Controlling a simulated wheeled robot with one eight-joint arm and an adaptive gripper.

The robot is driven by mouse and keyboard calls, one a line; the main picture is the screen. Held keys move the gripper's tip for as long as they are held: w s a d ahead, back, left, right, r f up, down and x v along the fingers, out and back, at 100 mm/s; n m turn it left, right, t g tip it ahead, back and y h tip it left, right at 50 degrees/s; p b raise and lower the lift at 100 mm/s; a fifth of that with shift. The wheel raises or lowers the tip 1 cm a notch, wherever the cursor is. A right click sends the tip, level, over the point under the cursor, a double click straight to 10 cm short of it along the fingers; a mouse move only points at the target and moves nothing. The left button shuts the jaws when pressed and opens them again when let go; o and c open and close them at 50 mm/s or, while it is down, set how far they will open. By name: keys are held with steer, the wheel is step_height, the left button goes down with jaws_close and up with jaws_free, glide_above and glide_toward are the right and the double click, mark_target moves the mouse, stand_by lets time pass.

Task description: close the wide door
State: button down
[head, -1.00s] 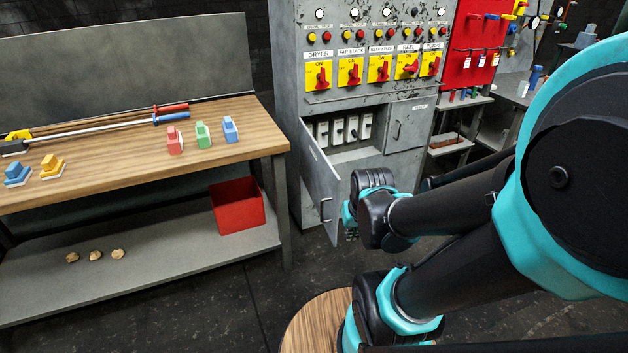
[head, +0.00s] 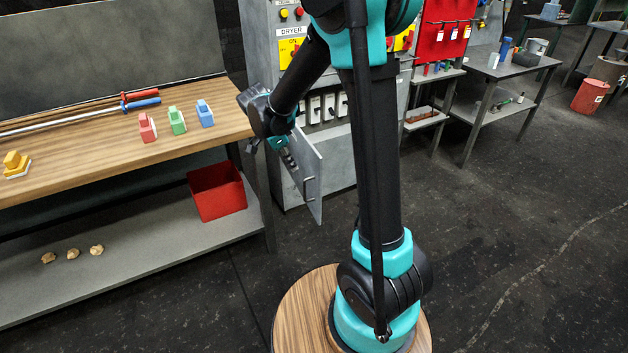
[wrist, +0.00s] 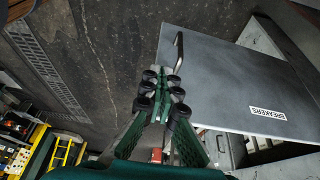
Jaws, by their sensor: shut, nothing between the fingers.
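The wide door (head: 312,165) is a grey metal panel on the lower part of the control cabinet. It stands open, swung outward from its left side. In the wrist view the door's outer face (wrist: 225,80) shows a BREAKERS label and a bent bar handle (wrist: 180,52). My gripper (head: 290,162) is on the outer-face side of the door, near the handle. In the wrist view my gripper (wrist: 172,88) is shut and empty, its fingertips overlapping the door edge beside the handle. I cannot tell whether it touches the door.
The grey cabinet (head: 258,60) holds a row of white breakers (head: 322,108) behind the door; my arm hides much of its front. A wooden workbench (head: 100,165) with a red bin (head: 218,190) below stands close on the left. The floor (head: 500,240) on the right is clear.

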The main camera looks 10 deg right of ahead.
steer(key=w+d+f, duration=0.2)
steer(key=d+f, duration=0.5)
steer(key=f, duration=0.2)
steer(key=shift+d+f, duration=0.15)
steer(key=shift+f, duration=0.05)
stand_by(0.4)
